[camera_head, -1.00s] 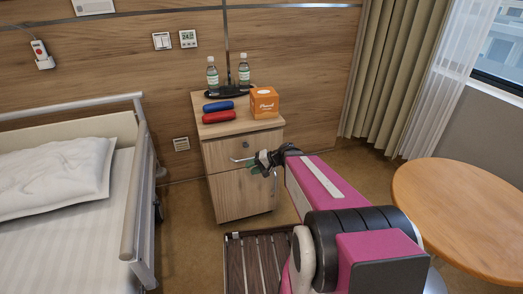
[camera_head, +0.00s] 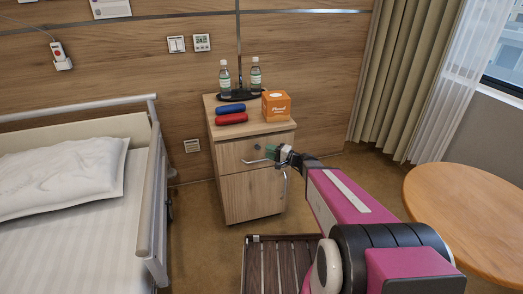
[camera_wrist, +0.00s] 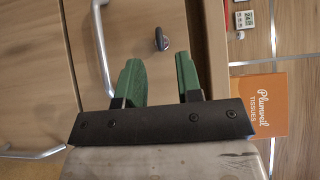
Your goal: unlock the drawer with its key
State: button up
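The bedside cabinet's top drawer (camera_head: 234,155) is closed and has a bar handle (camera_head: 256,161). A dark lock piece (camera_head: 257,147) sits on its front above the handle. In the wrist view the lock piece (camera_wrist: 161,39) sticks out from the wooden drawer front, beside the metal handle (camera_wrist: 103,45). I cannot tell whether it includes the key. My gripper (camera_head: 272,153) is in front of the drawer, to the right of the lock. In the wrist view its two green fingers (camera_wrist: 160,82) are apart with nothing between them, and the lock piece shows beyond the gap.
An orange tissue box (camera_head: 276,107), red case (camera_head: 231,118), blue case (camera_head: 230,109) and two bottles (camera_head: 224,78) stand on the cabinet. The bed (camera_head: 150,200) is left, a round table (camera_head: 470,215) right. A slatted wooden surface (camera_head: 283,265) lies in front.

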aim_at(261, 149)
jog(key=shift+x, duration=2.45)
grip_shut()
